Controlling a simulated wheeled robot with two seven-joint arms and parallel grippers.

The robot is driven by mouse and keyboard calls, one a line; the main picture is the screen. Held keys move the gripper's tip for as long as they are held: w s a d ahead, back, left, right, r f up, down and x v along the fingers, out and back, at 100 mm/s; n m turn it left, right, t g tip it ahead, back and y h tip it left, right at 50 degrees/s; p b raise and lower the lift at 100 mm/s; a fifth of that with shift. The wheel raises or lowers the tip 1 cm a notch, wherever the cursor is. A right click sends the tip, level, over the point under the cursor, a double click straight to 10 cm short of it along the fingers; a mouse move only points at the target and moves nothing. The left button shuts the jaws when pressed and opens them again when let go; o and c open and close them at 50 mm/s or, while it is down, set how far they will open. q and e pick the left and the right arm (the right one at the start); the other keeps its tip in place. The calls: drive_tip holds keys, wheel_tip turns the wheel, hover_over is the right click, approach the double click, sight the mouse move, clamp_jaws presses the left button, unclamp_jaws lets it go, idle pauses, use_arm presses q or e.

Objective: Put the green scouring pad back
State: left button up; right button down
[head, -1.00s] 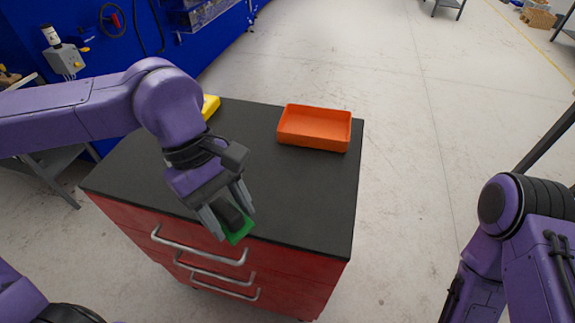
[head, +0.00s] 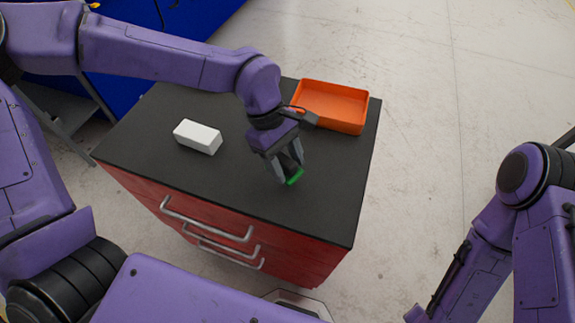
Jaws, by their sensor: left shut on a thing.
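The green scouring pad (head: 294,177) shows as a small green edge between the fingertips of my left gripper (head: 285,170). The gripper is shut on it, and its fingers point down over the right half of the dark cabinet top (head: 220,180). The rest of the pad is hidden by the fingers. I cannot tell whether the pad touches the surface. An orange tray (head: 335,104) stands at the back right of the top, behind and to the right of the gripper, and looks empty. Only arm links of my right arm show at the right, not its gripper.
A white block (head: 198,137) lies on the left part of the cabinet top. The red cabinet front (head: 290,250) with metal handles (head: 205,220) faces me. The front and middle of the top are clear. Open floor lies to the right.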

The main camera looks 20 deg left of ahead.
sight(288, 170)
use_arm(q)
wheel_tip(288, 170, down, 3)
drive_tip(key=shift+w+d, duration=0.1)
drive_tip(key=shift+w, duration=0.05)
drive_tip(key=shift+w+f, duration=0.15)
drive_tip(key=shift+f, duration=0.15)
drive_tip(key=shift+f, duration=0.15)
drive_tip(key=o, duration=0.9)
drive_tip(key=shift+o, duration=0.2)
drive_tip(key=shift+r, duration=0.25)
drive_tip(key=b+v, duration=0.1)
drive_tip(key=v, duration=1.1)
